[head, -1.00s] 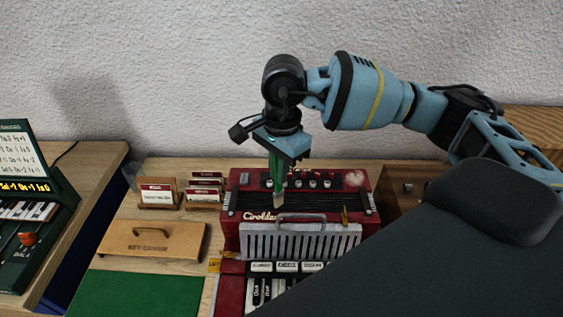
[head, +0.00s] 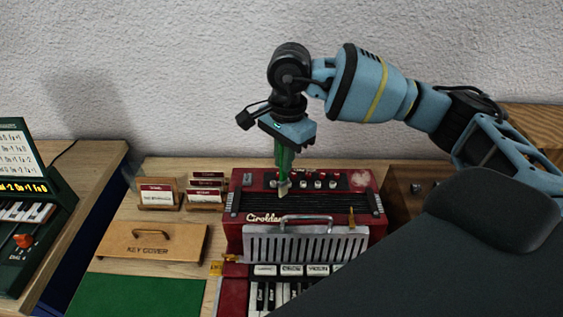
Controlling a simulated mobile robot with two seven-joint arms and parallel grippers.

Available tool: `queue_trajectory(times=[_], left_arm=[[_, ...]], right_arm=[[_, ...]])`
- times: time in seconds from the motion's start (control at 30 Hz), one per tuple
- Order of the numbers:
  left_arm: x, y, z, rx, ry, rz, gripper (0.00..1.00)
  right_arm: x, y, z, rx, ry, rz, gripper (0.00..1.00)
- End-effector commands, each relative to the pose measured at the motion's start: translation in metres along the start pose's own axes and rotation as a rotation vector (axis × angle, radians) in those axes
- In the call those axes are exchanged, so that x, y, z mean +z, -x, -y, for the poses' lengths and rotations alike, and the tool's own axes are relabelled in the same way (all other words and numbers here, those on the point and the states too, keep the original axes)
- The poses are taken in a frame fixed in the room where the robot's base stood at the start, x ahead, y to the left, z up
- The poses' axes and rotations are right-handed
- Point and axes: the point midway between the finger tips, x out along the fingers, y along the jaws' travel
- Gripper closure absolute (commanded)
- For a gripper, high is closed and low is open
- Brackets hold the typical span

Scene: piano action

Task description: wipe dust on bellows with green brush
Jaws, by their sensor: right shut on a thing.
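A red accordion (head: 237,238) lies on the wooden bench, with a silver grille and handle at its front. Its black pleated bellows (head: 325,200) run across the top. My right gripper (head: 285,148) points down above the accordion and is shut on a green brush (head: 284,160). The brush's pale bristle tip (head: 283,189) is over the bellows, left of their middle. I cannot tell whether the tip touches them. A pale dusty patch (head: 361,178) shows at the accordion's back right corner. My left gripper is not in view.
A wooden key cover (head: 152,242) and a green mat (head: 140,297) lie left of the accordion. Small card holders (head: 158,194) stand behind the cover. A dark green device (head: 30,215) stands at far left. A wooden box (head: 408,190) stands right of the accordion. My dark body part hides the lower right.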

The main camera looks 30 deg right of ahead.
Motion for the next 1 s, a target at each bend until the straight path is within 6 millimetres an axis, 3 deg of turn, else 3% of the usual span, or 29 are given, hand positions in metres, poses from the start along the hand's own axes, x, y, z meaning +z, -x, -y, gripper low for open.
queue_trajectory(times=[0.37,1.0], left_arm=[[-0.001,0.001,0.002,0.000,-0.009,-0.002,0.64],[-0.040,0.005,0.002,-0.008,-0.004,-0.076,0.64]], right_arm=[[-0.001,0.003,0.001,-0.002,0.000,-0.001,1.00],[0.003,0.056,0.001,-0.006,0.000,-0.001,1.00]])
